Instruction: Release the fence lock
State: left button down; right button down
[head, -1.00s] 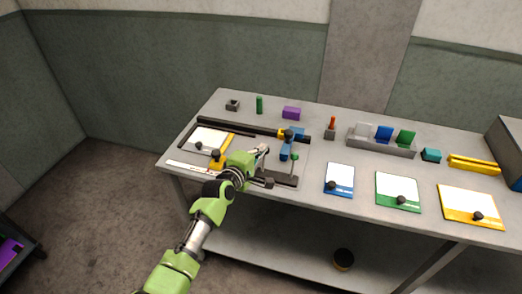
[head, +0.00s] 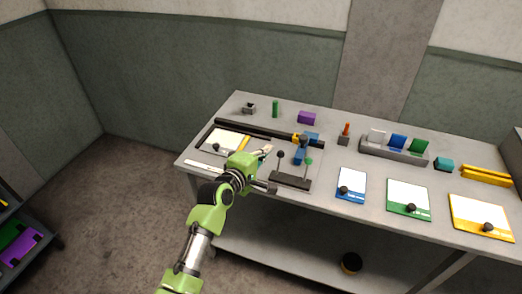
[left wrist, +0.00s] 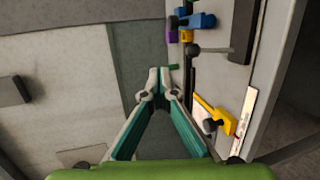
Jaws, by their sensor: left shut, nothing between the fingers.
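My left gripper (head: 266,151) is shut and empty, above the fixture at the left end of the table; its tips also meet in the left wrist view (left wrist: 160,72). A yellow fence (head: 243,143) lies beside a white plate (head: 222,141). The fence and its black knob (left wrist: 209,125) show right of the fingers in the left wrist view. A blue part (head: 301,152) with a yellow piece sits at the dark rail (head: 240,128). A dark block (head: 290,181) has one black-knobbed and one green-knobbed lever. I cannot tell which part is the fence lock. My right gripper is out of view.
Blue, green and yellow framed plates (head: 408,198) with black knobs lie along the front right. A grey rack (head: 392,151) holds coloured pieces. A purple block (head: 307,118) and a green peg (head: 275,109) stand at the back. Bare tabletop lies between them.

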pick_arm(q)
jog(key=s+a+r, duration=0.1)
jog(key=s+r, duration=0.1)
jog(key=s, duration=0.1)
jog(key=shift+a+r, duration=0.35)
jog(key=shift+r, duration=0.05)
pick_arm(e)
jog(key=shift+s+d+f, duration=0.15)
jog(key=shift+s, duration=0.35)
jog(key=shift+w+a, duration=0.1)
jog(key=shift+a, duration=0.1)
